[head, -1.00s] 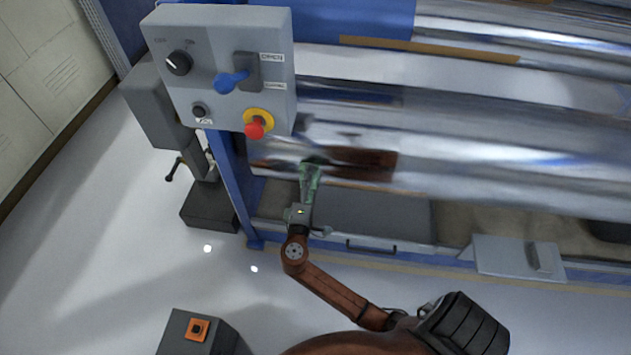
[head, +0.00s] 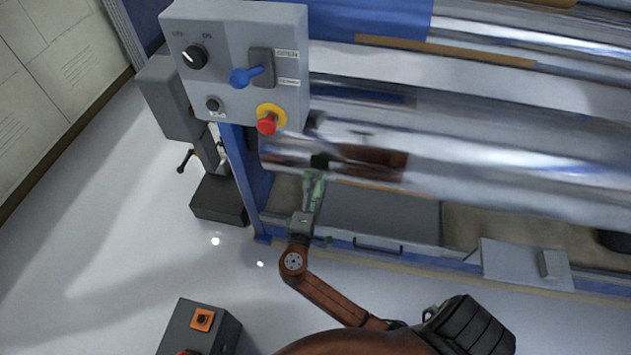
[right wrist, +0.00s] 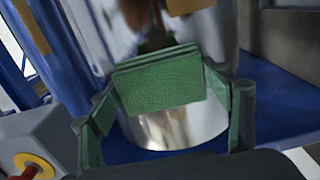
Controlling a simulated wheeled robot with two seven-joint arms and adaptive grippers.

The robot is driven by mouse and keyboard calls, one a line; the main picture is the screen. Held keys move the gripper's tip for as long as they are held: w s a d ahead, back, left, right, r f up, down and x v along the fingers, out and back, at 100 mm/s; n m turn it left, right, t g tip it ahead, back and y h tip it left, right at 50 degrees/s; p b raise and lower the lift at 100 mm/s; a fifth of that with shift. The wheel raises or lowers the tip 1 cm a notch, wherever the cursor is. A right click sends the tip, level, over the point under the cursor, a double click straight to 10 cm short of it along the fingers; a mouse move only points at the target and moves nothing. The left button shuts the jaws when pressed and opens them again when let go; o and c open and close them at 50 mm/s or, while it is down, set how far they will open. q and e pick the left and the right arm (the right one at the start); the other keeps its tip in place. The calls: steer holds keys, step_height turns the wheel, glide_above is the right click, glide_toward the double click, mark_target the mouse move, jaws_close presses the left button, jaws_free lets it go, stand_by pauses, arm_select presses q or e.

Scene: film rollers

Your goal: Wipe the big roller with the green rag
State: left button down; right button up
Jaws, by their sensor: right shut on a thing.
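The big roller (head: 490,165) is a long, shiny silver cylinder running across the head view. My right gripper (head: 318,172) has green fingers and is at the roller's left part, near its front lower side. It is shut on the green rag (right wrist: 160,85), a folded textured pad that fills the right wrist view's middle. Shiny metal shows below and behind the rag in the wrist view. I cannot tell whether the rag touches the roller. My left gripper is out of view.
A grey control box (head: 240,60) with a blue lever and a red stop button (head: 267,122) hangs close left of my right gripper. A blue frame post (head: 243,170) stands below it. A grey drawer front (head: 375,222) lies under the roller.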

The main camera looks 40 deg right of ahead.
steer(key=shift+v, duration=0.85)
steer(key=v, duration=0.3)
steer(key=shift+p, duration=0.35)
steer(key=shift+x, duration=3.4)
steer(key=shift+x, duration=1.15)
steer(key=shift+s+d, duration=0.1)
